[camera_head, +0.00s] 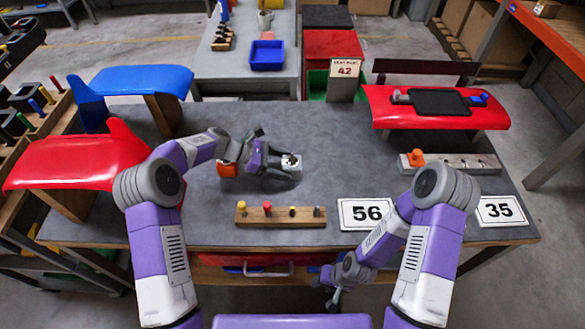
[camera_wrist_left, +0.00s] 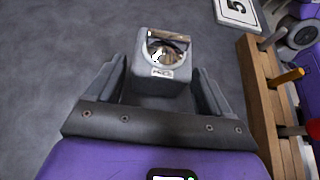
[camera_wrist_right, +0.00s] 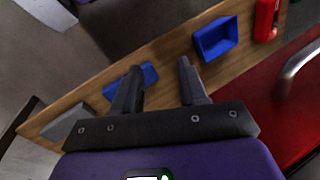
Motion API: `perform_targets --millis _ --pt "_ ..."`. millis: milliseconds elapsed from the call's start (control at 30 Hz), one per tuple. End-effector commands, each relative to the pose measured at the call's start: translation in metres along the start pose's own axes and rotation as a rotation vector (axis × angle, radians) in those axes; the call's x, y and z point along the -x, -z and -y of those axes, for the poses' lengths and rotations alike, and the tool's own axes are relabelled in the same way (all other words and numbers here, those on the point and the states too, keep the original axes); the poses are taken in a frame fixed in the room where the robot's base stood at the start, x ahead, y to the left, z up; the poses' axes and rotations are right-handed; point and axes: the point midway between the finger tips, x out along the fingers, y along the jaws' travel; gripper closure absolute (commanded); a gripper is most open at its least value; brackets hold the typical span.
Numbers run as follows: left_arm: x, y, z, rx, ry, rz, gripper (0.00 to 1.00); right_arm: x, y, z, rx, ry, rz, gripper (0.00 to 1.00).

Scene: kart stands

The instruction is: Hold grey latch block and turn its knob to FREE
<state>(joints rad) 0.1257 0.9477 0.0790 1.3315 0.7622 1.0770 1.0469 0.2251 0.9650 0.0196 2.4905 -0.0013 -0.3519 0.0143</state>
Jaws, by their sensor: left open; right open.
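The grey latch block (camera_head: 291,161) stands on the grey table near its middle. In the left wrist view the block (camera_wrist_left: 163,90) has a round metallic knob (camera_wrist_left: 167,52) on top and a small white label (camera_wrist_left: 162,73), whose word I cannot read surely. My left gripper (camera_head: 284,164) is open, with one finger on each side of the block; small gaps show beside it. My right gripper (camera_head: 335,298) is open and empty, low in front of the table edge. Its two spread fingers also show in the right wrist view (camera_wrist_right: 158,70).
An orange object (camera_head: 228,169) sits under my left wrist. Red stands (camera_head: 75,160) (camera_head: 437,121) flank the table. The table behind the block is clear.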

Motion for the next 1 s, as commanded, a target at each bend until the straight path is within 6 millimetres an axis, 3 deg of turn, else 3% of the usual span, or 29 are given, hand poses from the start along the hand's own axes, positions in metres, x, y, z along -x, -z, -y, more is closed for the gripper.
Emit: perform_targets --millis 200,567,800,933,1000 --pt "-0.018 -0.002 0.000 -0.001 0.000 0.001 0.19 -0.001 0.000 0.000 0.000 0.000 -0.001 0.57" --pt "-0.023 -0.001 0.000 -0.001 -0.001 0.001 0.19 -0.001 0.000 0.000 0.000 0.000 -0.001 0.57" --pt "-0.022 -0.001 0.000 -0.002 -0.001 0.001 0.49 -0.001 0.000 0.000 0.000 0.000 -0.001 0.57" --pt "-0.022 -0.001 0.000 -0.002 -0.001 0.000 0.49 -0.001 0.002 -0.005 -0.024 -0.009 -0.005 0.41" --pt "-0.022 -0.001 0.000 -0.002 -0.001 0.000 0.49 0.001 0.006 -0.018 -0.093 -0.033 -0.020 0.32"
